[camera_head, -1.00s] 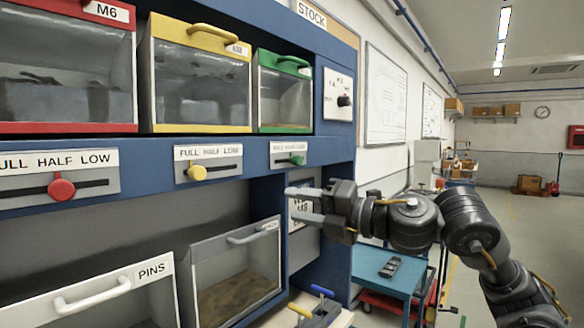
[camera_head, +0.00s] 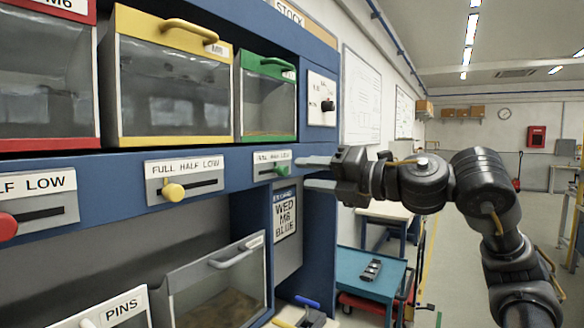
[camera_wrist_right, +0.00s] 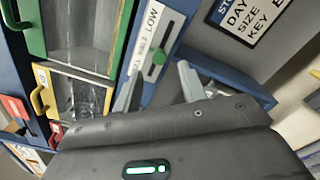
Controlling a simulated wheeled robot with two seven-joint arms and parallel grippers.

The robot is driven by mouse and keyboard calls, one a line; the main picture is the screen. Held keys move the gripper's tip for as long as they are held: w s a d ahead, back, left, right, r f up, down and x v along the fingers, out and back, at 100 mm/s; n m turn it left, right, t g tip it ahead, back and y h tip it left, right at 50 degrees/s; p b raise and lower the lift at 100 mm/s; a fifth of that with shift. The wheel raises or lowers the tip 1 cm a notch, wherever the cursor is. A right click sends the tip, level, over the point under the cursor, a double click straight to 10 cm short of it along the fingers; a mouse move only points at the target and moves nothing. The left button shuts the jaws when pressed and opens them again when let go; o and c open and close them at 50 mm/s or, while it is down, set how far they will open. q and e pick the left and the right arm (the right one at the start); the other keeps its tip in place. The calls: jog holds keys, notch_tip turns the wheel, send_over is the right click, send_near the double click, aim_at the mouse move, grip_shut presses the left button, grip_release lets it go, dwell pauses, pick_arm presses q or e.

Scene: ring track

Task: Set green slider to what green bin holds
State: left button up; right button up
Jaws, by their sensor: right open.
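The green bin (camera_head: 268,63) is at the top right of the rack, with a clear front. Only a thin brownish layer shows along its bottom. Below it is the green slider (camera_head: 282,170), a green knob in a slot under a FULL HALF LOW label. It sits away from the slot ends; its exact mark is hard to tell. My right gripper (camera_head: 305,173) is open just right of the knob, at its height. In the wrist view the green knob (camera_wrist_right: 159,57) shows between and beyond the fingertips, apparently untouched. My left gripper is out of view.
The yellow slider (camera_head: 173,191) and red slider (camera_head: 8,226) are to the left, under the yellow bin (camera_head: 172,80) and red bin (camera_head: 45,85). A card (camera_head: 285,214) reading WED M6 BLUE hangs below. A blue cart (camera_head: 365,272) stands lower right.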

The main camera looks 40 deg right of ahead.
aim_at(286, 172)
jog(key=shift+p+x, duration=0.55)
jog(key=shift+x, duration=1.8)
grip_shut()
jog(key=d, duration=0.2)
jog(key=w+d+b, duration=0.1)
jog(key=d, duration=0.1)
jog(key=shift+r, duration=0.1)
